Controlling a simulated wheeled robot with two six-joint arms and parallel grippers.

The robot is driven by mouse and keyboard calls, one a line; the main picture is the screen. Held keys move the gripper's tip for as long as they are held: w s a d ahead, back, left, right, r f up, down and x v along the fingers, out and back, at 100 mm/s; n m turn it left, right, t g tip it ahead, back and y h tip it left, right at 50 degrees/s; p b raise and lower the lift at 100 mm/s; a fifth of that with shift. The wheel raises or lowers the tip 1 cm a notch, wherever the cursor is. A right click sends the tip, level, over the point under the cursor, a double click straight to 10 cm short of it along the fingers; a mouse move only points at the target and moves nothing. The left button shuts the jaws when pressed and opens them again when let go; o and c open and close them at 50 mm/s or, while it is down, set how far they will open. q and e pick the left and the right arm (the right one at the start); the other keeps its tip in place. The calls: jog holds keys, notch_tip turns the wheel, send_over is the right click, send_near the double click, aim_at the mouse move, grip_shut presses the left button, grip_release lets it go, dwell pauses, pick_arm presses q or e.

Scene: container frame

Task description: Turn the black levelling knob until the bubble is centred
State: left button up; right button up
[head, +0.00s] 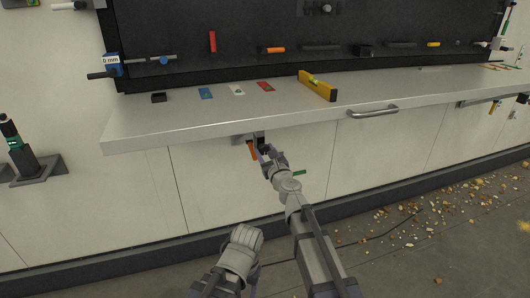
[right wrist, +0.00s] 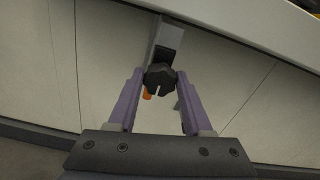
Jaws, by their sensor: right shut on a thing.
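The black levelling knob (right wrist: 159,79) has a lobed rim and a pale line on its lower face. It sits under the counter edge, below a grey bracket (right wrist: 168,36). My right gripper (right wrist: 160,77) is shut on the knob, with one purple finger on each side. In the head view my right gripper (head: 264,150) reaches up to the counter's underside and mostly hides the knob. A yellow spirit level (head: 320,88) lies on the counter with a green vial (head: 313,79). Its bubble is too small to make out. I do not see my left gripper's fingers.
An orange piece (head: 252,151) hangs beside the knob. A bar handle (head: 372,111) juts from the counter front. Crumb-like debris lies on the floor at right.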

grip_shut()
jog(key=shift+n, duration=0.3)
